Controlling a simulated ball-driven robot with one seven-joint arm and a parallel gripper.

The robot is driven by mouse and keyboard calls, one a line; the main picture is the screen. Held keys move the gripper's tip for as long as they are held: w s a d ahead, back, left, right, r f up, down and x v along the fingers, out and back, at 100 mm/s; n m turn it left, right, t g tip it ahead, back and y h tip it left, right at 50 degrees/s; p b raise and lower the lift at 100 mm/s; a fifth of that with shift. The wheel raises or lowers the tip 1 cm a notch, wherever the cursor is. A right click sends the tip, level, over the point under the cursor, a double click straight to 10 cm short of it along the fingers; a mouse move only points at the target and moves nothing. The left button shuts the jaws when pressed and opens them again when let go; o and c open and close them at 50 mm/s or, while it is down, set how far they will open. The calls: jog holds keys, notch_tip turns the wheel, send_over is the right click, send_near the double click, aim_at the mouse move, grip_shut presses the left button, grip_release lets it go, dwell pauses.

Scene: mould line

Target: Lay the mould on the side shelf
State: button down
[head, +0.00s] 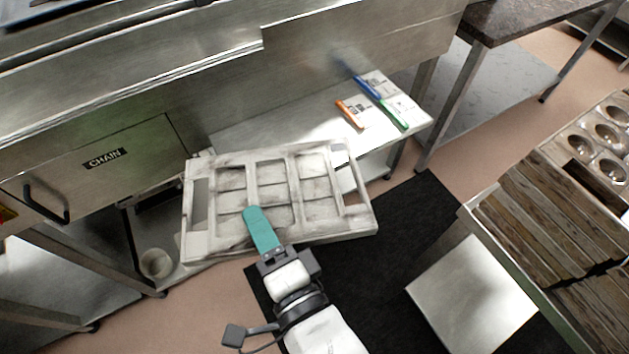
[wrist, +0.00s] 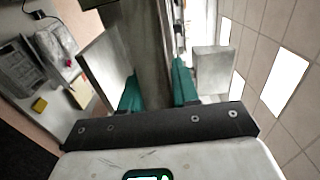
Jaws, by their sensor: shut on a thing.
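The mould (head: 247,170) is a worn, whitish frame with rectangular cells and an open slot at each end. It is held in front of the metal machine, slightly tilted in the picture. My gripper (head: 254,212), with teal fingers, is shut on the mould near its front middle; one finger lies over the cells. In the wrist view the teal fingers of my gripper (wrist: 157,88) stand either side of a grey strip, and which part of the mould this is I cannot tell. The side shelf (head: 310,113) is a pale, low ledge behind the mould, which hides its near left part.
A machine panel marked CHAIN (head: 104,158) is left. A wooden-slatted cart (head: 540,215) stands right. A black mat (head: 415,205) covers the floor.

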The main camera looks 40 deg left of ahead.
aim_at(284, 198)
jog(key=w+f, duration=0.1)
jog(key=w, duration=0.1)
jog(key=w+a+f+b, duration=0.1)
jog(key=w, duration=0.2)
jog(key=w+a+f, duration=0.1)
jog(key=w, duration=0.1)
jog(key=shift+w+f, duration=0.15)
jog(key=w+a+f+b, duration=0.1)
jog(key=w+f+b, duration=0.2)
jog(key=f, duration=0.6)
jog(key=shift+w+a+f+b, duration=0.15)
jog(key=shift+w+a+b, duration=0.2)
jog(key=shift+w, duration=0.9)
jog(key=c, duration=1.3)
grip_release()
jog(key=shift+f, duration=0.15)
jog(key=o, duration=0.5)
